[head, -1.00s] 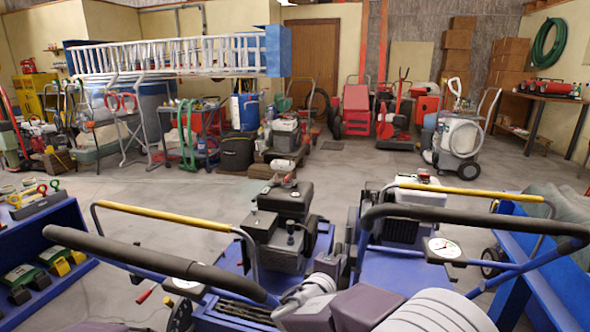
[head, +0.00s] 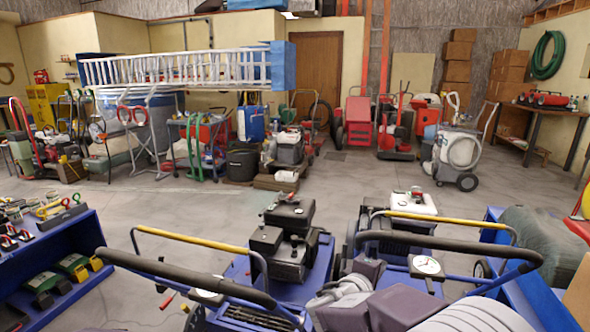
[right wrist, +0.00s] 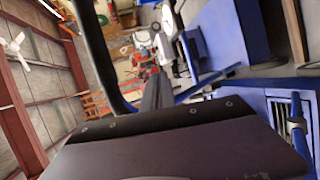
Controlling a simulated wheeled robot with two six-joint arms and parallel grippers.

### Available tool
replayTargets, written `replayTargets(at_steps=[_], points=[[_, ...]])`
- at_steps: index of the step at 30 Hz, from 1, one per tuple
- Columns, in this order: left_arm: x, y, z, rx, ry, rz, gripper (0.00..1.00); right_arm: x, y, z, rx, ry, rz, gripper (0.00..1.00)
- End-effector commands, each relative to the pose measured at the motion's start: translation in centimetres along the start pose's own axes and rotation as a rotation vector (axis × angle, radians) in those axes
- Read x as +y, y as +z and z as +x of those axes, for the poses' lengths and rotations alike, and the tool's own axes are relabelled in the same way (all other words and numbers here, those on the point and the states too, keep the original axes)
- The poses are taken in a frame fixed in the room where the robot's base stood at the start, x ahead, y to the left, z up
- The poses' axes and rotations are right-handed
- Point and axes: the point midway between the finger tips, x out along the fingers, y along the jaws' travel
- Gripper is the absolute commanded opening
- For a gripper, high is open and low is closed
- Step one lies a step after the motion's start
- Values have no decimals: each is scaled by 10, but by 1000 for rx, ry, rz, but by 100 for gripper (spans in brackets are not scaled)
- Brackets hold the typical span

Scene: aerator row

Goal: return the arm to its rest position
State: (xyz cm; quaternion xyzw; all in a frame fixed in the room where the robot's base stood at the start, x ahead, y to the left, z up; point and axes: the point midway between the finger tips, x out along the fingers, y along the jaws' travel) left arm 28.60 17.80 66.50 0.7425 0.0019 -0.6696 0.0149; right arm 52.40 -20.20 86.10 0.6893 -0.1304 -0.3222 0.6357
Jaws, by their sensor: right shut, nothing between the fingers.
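My right arm comes in at the bottom of the head view, its purple-grey and white ridged links (head: 395,305) lying low over the front of two blue aerator machines. The left machine (head: 238,268) has a black engine and a yellow bar; the right machine (head: 408,215) has a pale engine top. In the head view my right gripper's fingertips are hard to make out among the links and machines. In the right wrist view the dark fingers of my right gripper (right wrist: 158,92) are together and empty. My left gripper is not in view.
Black-sleeved handles (head: 185,275) and a dial gauge (head: 427,265) stand close around my arm. A blue shelf (head: 70,240) is at the left and a blue bench (head: 545,285) at the right. Open concrete floor (head: 150,205) lies beyond, before a row of equipment and a ladder (head: 180,68).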

Motion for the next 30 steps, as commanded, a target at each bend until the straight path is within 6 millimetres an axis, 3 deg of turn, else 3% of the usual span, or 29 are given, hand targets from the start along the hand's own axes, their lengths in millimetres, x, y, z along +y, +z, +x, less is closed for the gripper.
replayTargets(at_steps=[1,5,6,10,14,17,19,21,24,27,30], points=[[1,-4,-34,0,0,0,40,31,16,-5,-38,-19,21,0],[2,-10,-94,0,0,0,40,67,72,-14,-175,-124,103,0],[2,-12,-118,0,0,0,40,77,94,-21,-231,-181,137,0],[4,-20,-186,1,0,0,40,84,158,-60,-413,-413,268,0],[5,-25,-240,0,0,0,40,72,191,-118,-550,-672,437,0],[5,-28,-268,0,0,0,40,57,190,-164,-611,-868,597,0],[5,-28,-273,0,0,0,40,41,180,-188,-625,-975,700,0],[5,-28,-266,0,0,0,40,20,164,-203,-617,-1058,783,0],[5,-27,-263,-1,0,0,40,6,144,-216,-591,-1133,872,0],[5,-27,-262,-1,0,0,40,6,129,-215,-535,-1161,911,0],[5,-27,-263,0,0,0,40,7,127,-213,-497,-1163,878,0]])
